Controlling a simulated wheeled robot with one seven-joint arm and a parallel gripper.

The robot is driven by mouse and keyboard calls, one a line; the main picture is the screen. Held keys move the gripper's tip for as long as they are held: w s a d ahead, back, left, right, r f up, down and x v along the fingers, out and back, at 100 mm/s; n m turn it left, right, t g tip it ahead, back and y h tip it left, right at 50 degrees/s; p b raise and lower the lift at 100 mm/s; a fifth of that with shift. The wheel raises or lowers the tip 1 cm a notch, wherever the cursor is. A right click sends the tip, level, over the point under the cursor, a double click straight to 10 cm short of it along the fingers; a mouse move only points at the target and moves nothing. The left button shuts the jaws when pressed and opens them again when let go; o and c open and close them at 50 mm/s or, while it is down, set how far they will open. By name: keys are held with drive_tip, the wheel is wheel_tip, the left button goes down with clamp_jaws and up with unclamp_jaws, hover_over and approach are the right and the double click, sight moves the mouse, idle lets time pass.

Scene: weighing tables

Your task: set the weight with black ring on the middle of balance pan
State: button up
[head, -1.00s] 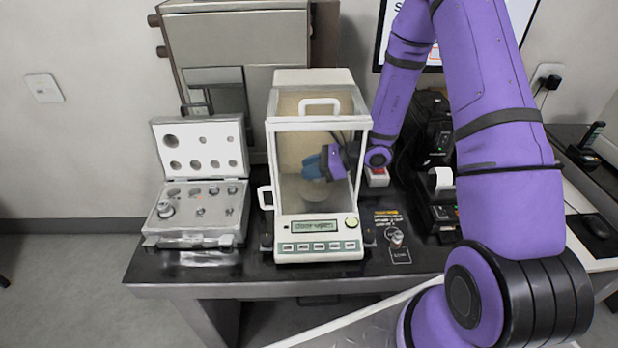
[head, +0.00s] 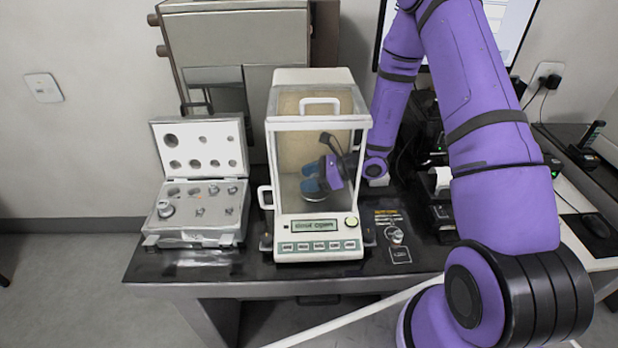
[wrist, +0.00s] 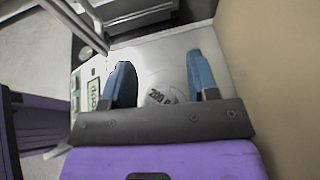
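The balance (head: 282,170) is a white glass-walled case on the table, with a display and buttons in front. My gripper (head: 318,182) is inside its chamber, above the round grey balance pan (head: 315,197). In the wrist view, my gripper's (wrist: 163,80) two blue fingers are spread, with nothing visibly clamped between them.
An open weight case (head: 158,232) with several silver weights lies left of the balance. The balance's glass walls and front frame surround my gripper closely. Dark devices (head: 440,215) stand to the right on the black table (head: 190,274).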

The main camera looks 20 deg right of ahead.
drive_tip(key=shift+r, duration=0.15)
drive_tip(key=v, duration=1.2)
